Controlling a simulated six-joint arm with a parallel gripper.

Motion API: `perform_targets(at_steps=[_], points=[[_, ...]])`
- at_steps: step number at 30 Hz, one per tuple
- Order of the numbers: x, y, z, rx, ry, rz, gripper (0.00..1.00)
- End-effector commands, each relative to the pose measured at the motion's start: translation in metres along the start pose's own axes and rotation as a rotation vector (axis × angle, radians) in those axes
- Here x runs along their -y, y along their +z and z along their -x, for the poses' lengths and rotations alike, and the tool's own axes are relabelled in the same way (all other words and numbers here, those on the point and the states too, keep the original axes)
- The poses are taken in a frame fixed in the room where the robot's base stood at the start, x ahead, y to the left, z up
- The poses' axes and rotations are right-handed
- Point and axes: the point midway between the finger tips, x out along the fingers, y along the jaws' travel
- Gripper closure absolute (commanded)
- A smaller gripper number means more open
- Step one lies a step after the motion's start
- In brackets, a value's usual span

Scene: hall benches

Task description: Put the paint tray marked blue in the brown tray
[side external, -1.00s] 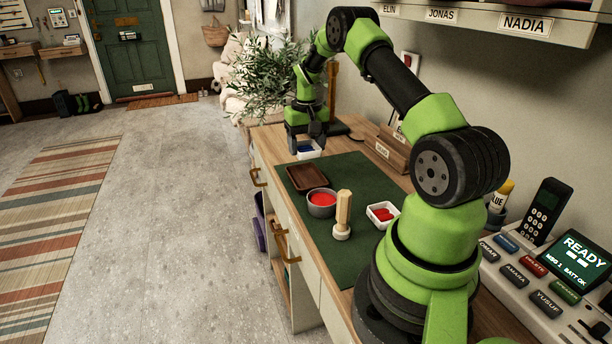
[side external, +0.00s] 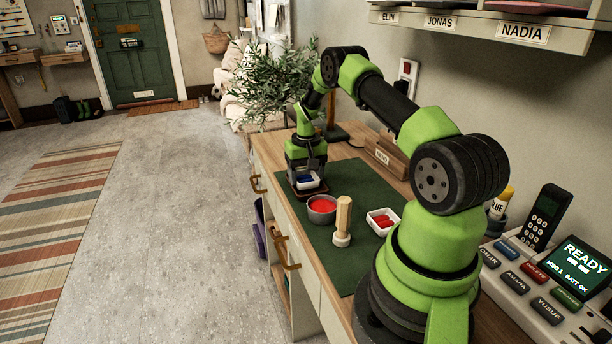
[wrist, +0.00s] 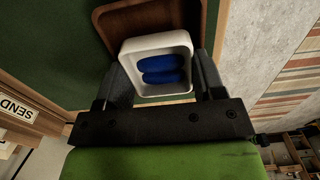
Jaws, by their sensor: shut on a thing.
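The paint tray marked blue is a small white tray (wrist: 128,58) with blue paint (wrist: 163,68) in it. My gripper (wrist: 160,80) is shut on its sides in the wrist view. In the side view, my gripper (side external: 306,180) and the white tray (side external: 314,183) are over the brown tray (side external: 291,190). The brown tray also shows beneath the white tray in the wrist view (wrist: 120,22). Most of it is hidden, and I cannot tell whether the white tray touches it.
A grey bowl of red paint (side external: 321,216) stands close by on the green mat (side external: 368,190). A wooden-handled stamp (side external: 343,222) and a white tray with red paint (side external: 383,221) stand nearer. A wooden sorter (side external: 387,158) is at the wall side.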

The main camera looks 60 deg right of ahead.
Motion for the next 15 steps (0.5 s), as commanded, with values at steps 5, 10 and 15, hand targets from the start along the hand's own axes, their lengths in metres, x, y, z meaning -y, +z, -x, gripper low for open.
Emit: perform_targets(at_steps=[5,10,15], points=[[0.001,0.0027,-0.0187,0.002,0.001,0.01,0.65],[0.0013,0.0032,-0.0204,0.003,0.001,0.01,0.33],[0.0016,0.0037,-0.0203,0.005,0.001,0.012,0.18]])
